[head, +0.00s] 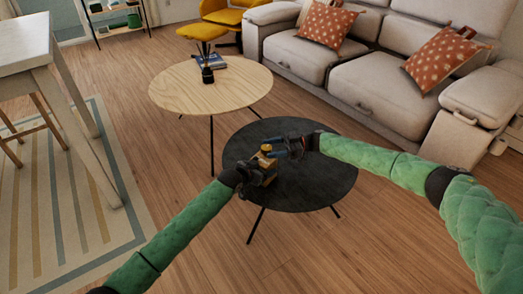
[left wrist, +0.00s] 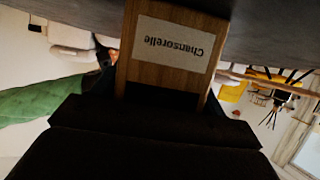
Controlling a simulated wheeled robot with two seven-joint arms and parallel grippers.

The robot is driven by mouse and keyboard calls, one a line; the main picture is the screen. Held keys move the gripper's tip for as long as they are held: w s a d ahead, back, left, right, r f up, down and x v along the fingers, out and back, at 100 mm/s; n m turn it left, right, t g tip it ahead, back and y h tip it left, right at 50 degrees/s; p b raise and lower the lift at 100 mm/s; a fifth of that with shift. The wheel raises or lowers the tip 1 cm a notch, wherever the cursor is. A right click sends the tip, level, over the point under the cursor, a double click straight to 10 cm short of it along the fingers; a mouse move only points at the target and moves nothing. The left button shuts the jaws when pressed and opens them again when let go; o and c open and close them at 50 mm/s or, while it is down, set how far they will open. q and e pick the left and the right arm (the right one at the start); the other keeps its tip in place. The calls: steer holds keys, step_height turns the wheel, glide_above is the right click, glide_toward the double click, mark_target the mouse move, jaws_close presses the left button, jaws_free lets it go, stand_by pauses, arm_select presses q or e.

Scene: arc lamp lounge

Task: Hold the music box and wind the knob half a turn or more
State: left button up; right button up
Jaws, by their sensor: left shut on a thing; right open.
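The music box (head: 268,166) is a small wooden box standing over the black round table. A yellowish knob (head: 266,148) shows at its top. In the left wrist view the wooden box (left wrist: 168,78) appears upside down, with a pale label reading "Chansorelle". My left gripper (head: 256,174) is shut on the box from the near left. My right gripper (head: 275,148) is open at the knob, reaching in from the right. I cannot tell whether its fingers touch the knob. Part of the box is hidden by my left gripper.
The black round table (head: 325,178) is otherwise bare. A light wooden round table (head: 170,91) behind it holds books (head: 213,62) and a dark diffuser-like item (head: 207,74). A beige sofa (head: 350,78) is at the back right. A white table (head: 25,55) stands left.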

mark_target(262, 148)
steer(key=shift+x, duration=2.1)
steer(key=c, duration=1)
